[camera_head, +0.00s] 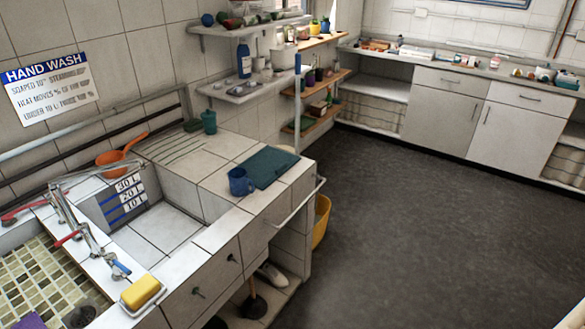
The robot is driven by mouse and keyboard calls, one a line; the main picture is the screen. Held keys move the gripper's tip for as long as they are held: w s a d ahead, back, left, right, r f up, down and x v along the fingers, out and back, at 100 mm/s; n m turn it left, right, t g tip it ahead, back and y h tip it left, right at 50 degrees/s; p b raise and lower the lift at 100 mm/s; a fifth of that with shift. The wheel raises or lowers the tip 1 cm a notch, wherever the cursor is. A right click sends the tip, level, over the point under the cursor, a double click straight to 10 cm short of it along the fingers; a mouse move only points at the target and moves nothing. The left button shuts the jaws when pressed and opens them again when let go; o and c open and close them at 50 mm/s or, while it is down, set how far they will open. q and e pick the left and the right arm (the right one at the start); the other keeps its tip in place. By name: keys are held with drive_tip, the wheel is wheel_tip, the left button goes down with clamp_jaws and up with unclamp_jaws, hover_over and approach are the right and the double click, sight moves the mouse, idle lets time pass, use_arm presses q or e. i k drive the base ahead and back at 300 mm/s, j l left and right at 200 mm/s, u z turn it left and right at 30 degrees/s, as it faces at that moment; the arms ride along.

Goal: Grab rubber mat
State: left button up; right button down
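A flat dark teal mat (268,167), which looks like the rubber mat, lies on the tiled counter to the right of the sink. A blue mug (240,182) stands by its left front corner, and I cannot tell whether the two touch. Neither of my grippers shows in the head view.
The tiled sink (165,228) is left of the mat, with a yellow sponge (141,292) in a dish at its front edge and an orange pan (118,160) behind. A rail (300,205) runs along the counter's right edge. The dark floor (420,230) is clear.

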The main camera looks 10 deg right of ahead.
sight(265, 166)
drive_tip(key=i+l+u, duration=0.25)
drive_tip(key=i+l, duration=0.15)
drive_tip(key=i, duration=0.2)
drive_tip(key=i+l+u, duration=0.35)
drive_tip(key=l, duration=0.3)
drive_tip(key=i+l+u, duration=0.15)
drive_tip(key=l, duration=0.2)
drive_tip(key=i+l+u, duration=0.2)
drive_tip(key=l, duration=0.15)
drive_tip(key=l+u, duration=0.15)
drive_tip(key=l, duration=0.25)
drive_tip(key=l+u, duration=0.2)
drive_tip(key=l, duration=0.35)
drive_tip(key=k+l+u, duration=0.15)
drive_tip(key=l, duration=0.35)
drive_tip(key=l+u, duration=0.2)
drive_tip(key=l, duration=0.35)
